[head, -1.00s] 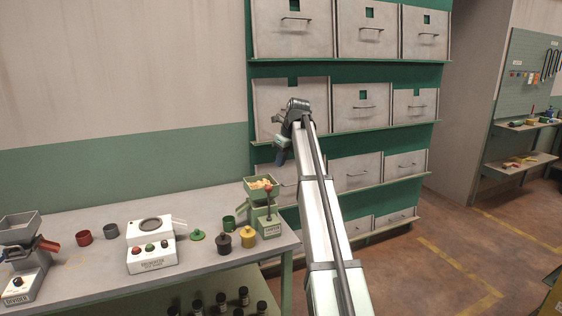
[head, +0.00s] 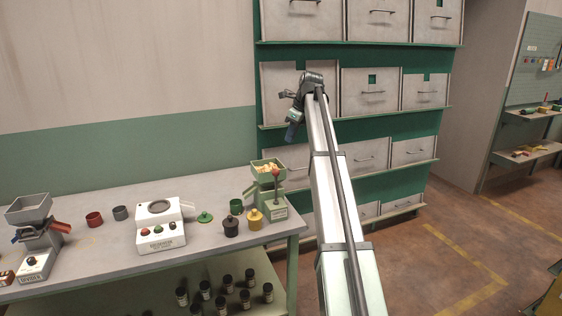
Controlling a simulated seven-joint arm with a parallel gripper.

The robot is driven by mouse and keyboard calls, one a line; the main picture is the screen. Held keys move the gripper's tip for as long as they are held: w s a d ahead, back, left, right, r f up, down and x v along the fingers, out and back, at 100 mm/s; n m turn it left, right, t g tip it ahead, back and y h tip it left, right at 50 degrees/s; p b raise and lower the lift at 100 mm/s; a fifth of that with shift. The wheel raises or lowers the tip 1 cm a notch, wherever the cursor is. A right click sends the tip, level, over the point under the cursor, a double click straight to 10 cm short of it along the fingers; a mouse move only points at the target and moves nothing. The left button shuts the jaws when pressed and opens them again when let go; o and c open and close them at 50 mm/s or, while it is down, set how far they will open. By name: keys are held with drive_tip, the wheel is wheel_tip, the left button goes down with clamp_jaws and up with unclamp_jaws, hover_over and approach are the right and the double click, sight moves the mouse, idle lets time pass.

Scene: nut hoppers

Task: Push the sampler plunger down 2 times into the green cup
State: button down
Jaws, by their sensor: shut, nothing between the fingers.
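The sampler (head: 274,205) is a pale green machine at the right end of the bench, with a hopper (head: 268,168) of nuts on top. Its plunger shows as a red knob (head: 276,172) on a thin rod at the front, standing up. The green cup (head: 236,206) stands upright on the bench just left of the sampler; I cannot tell whether it is under the spout. My gripper (head: 291,134) is shut and empty, in the air above and slightly right of the sampler, well apart from it. Its fingers are small and dark here.
A black jar (head: 230,227) and a yellow jar (head: 255,220) stand close before the sampler. Drawer shelves (head: 370,95) rise behind my arm.

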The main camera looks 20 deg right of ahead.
sight(277, 170)
drive_tip(key=shift+w+d+r+n, duration=0.15)
drive_tip(key=shift+d+r+n, duration=0.05)
drive_tip(key=shift+r+n, duration=0.2)
drive_tip(key=x, duration=1.4)
drive_tip(key=shift+a, duration=0.2)
drive_tip(key=shift+f, duration=1.9)
drive_tip(key=shift+s, duration=0.25)
